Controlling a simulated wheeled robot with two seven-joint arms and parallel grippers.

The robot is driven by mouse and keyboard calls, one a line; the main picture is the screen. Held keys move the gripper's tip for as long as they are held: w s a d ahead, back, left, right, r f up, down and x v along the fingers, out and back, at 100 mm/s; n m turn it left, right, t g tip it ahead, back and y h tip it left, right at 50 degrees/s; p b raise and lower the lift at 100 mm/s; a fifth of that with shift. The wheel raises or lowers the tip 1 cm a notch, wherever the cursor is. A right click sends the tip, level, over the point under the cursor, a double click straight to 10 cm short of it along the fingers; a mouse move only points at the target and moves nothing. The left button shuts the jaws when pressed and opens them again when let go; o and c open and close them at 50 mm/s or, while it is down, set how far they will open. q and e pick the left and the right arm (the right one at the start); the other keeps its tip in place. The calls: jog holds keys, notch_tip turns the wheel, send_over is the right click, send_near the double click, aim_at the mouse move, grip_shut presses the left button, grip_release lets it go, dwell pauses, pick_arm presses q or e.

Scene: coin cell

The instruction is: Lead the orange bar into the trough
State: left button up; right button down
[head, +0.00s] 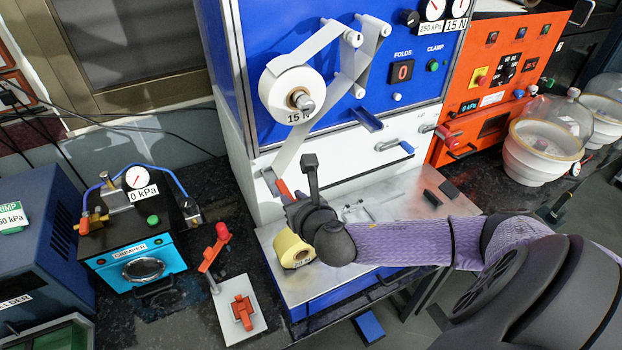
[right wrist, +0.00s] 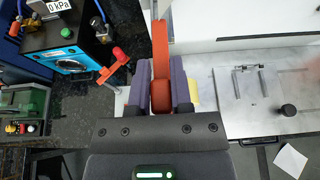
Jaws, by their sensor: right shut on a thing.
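The orange bar (right wrist: 160,50) stands between the purple fingers of my right gripper (right wrist: 160,90), which is shut on it. In the head view a small part of the orange bar (head: 284,189) shows at the lower end of the white strip (head: 289,150). My right gripper (head: 291,201) is there above the left part of the metal bench plate, mostly hidden behind its own wrist. A small metal fixture with thin rods (head: 357,212) lies on the plate to the right, also in the right wrist view (right wrist: 239,84). I cannot tell if it is the trough. My left gripper is not in view.
A yellow roll (head: 292,248) stands on the metal plate (head: 300,290) just below the gripper. The blue machine (head: 250,60) with the tape reel (head: 291,95) rises behind. A red-handled lever (head: 214,250) stands left.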

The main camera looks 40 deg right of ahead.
aim_at(280, 184)
jog(key=w+b, duration=0.1)
jog(key=w, duration=0.1)
jog(key=w+d+b, duration=0.1)
jog(key=w+b, duration=0.1)
jog(key=w, duration=0.1)
jog(key=w+d+f+b, duration=0.1)
jog(key=w, duration=0.2)
jog(key=shift+w+f+b, duration=0.1)
jog(key=shift+b, duration=0.25)
jog(key=shift+w+d+f+b, duration=0.1)
jog(key=shift+f+b, duration=0.25)
jog(key=shift+f, duration=0.2)
jog(key=shift+f+b, duration=0.3)
jog(key=shift+f, duration=0.25)
jog(key=shift+c, duration=2.2)
grip_release()
